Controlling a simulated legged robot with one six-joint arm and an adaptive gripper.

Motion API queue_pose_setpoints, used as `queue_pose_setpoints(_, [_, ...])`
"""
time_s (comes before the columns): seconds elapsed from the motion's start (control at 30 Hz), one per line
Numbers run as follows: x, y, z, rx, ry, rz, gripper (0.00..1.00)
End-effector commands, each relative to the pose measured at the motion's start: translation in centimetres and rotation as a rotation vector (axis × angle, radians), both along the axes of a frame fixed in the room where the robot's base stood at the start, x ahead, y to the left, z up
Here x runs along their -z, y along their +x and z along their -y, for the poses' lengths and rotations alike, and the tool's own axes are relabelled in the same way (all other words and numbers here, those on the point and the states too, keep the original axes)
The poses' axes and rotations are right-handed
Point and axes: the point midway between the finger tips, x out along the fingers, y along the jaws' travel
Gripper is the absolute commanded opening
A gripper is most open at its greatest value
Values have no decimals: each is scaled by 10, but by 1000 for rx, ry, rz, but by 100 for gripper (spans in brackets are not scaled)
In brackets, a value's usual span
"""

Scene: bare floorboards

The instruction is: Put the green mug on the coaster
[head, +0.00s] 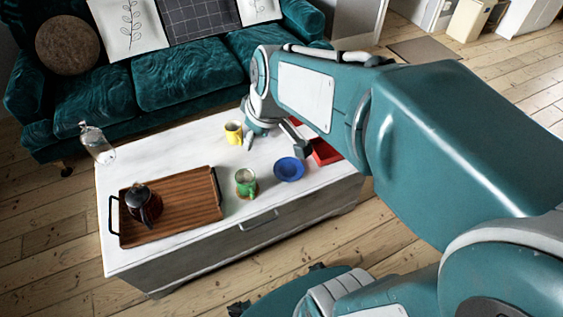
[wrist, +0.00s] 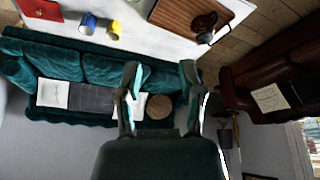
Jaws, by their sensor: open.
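I cannot make out the green mug there.
The wooden tray (head: 190,207) holds a dark teapot (head: 143,205). A glass bottle (head: 97,145) stands at the table's back left. A teal sofa (head: 190,75) is behind.

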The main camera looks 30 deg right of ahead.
Motion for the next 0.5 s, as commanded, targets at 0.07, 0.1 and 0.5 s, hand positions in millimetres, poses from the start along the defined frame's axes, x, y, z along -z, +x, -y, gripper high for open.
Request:
queue_pose_setpoints(0.07, [-13, -24, -2, 72, 4, 27, 49])
queue_pose_setpoints(0.1, [-17, -35, -2, 111, 7, 37, 49])
queue_pose_setpoints(0.5, [-30, -112, 2, 415, 60, 128, 49])
